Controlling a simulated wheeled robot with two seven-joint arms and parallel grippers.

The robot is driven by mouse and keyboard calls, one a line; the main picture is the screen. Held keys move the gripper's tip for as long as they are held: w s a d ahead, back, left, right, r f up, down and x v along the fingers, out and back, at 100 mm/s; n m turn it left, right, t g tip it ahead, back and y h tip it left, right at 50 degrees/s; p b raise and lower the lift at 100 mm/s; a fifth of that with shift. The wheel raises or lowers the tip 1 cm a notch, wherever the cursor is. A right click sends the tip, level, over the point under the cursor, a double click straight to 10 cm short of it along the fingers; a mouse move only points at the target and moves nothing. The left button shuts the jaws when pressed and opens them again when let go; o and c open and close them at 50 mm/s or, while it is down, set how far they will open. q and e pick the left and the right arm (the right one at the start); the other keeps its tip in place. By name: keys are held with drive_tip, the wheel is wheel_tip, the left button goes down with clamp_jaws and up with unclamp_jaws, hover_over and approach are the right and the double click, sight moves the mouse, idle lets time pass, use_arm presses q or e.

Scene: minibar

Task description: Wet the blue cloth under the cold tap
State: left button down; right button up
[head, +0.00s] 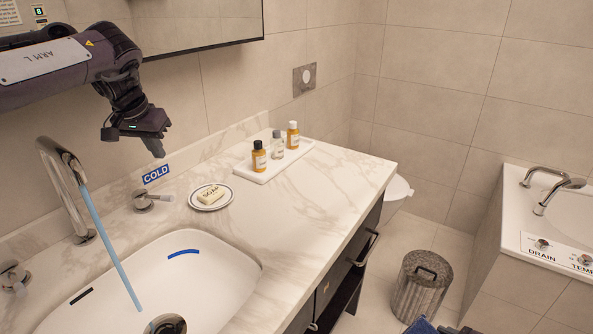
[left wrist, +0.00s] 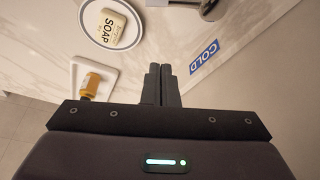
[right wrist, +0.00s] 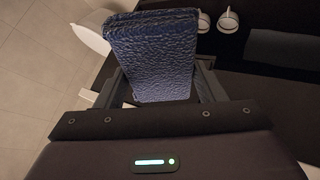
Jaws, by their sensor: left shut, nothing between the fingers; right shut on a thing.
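The blue cloth (right wrist: 152,55) is folded and shut between the fingers of my right gripper (right wrist: 168,88); its edge shows at the bottom of the head view (head: 420,326). The cold tap handle (head: 146,199) stands on the counter below a blue COLD label (head: 157,174). A blue stream of water (head: 108,240) runs from the spout (head: 60,170) into the sink (head: 215,275).
A soap dish (head: 211,197) with soap and a white tray (head: 270,170) with small bottles stand right of the handle. Another tap handle (head: 14,277) is at the left. A bin (head: 420,285) and a bathtub (head: 510,200) are right of the counter. The counter's front right is clear.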

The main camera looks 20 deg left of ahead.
sight(154, 199)
drive_tip(key=shift+s, duration=0.1)
use_arm(q)
drive_tip(key=x, duration=0.9)
drive_tip(key=shift+w+d+f, duration=0.1)
drive_tip(key=shift+f, duration=0.25)
use_arm(e)
drive_tip(key=shift+d+r, duration=0.1)
drive_tip(key=shift+r, duration=0.1)
use_arm(q)
drive_tip(key=s, duration=0.1)
drive_tip(key=s+p, duration=0.1)
drive_tip(key=shift+s+d, duration=0.2)
drive_tip(key=shift+s, duration=0.1)
use_arm(e)
drive_tip(key=shift+r, duration=0.25)
use_arm(q)
drive_tip(key=shift+s, duration=0.4)
use_arm(e)
drive_tip(key=shift+r, duration=0.1)
use_arm(q)
drive_tip(key=shift+s+f, duration=0.25)
